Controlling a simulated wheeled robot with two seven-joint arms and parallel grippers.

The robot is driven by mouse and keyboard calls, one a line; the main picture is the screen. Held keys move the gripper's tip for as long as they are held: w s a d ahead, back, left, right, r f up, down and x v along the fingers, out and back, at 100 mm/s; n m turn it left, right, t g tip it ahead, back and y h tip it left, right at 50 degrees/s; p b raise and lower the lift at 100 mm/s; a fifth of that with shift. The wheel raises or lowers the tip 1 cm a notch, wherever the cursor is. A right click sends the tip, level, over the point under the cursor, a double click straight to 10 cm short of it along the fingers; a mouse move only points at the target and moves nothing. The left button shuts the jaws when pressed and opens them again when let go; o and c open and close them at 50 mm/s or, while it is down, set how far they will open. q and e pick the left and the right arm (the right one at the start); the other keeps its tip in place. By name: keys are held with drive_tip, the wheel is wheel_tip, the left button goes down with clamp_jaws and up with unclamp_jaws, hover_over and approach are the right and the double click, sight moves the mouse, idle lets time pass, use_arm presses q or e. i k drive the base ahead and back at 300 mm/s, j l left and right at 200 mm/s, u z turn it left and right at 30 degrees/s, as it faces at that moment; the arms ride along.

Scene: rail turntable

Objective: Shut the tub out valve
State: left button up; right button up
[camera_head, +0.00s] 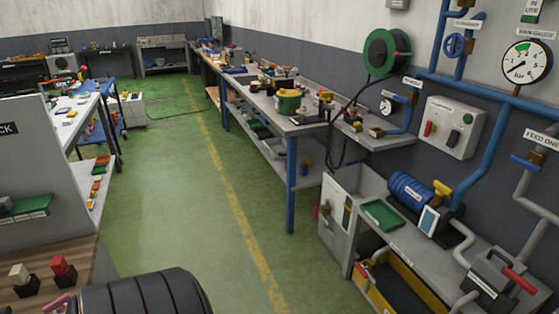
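I cannot read a label that says tub out, so I cannot tell which valve it is. Several valves show at the right. A red lever (519,280) sits on a grey fitting at the lower right. A yellow handle (442,188) stands upright beside a blue cylinder (410,192). A blue lever (526,163) is on the pipe under the "FEED ONE" label. A blue handwheel (456,45) is on the upper blue pipe. A small red handle (326,211) is on the front of a grey cabinet. Neither of my grippers is in view.
A round gauge (527,62) and a control box (449,128) hang on the right wall. A green tray (383,215) lies on the right bench. A long workbench (291,125) runs along the wall. The green floor (180,190) is clear. A black tyre (145,295) is at bottom left.

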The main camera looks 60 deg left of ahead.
sight(316, 212)
drive_tip(key=u, duration=1.5)
drive_tip(key=i+j+u, duration=0.3)
drive_tip(key=i, duration=0.15)
drive_tip(key=i+u, duration=0.35)
drive_tip(key=i+j, duration=0.15)
drive_tip(key=i, duration=0.75)
drive_tip(key=i+j, duration=0.15)
drive_tip(key=i, duration=0.7)
drive_tip(key=i+j+z, duration=0.1)
drive_tip(key=i+z, duration=0.3)
drive_tip(key=i+j+z, duration=0.25)
drive_tip(key=z, duration=0.2)
drive_tip(key=i+j+z, duration=0.6)
drive_tip(key=j+z, duration=0.25)
drive_tip(key=l, duration=0.1)
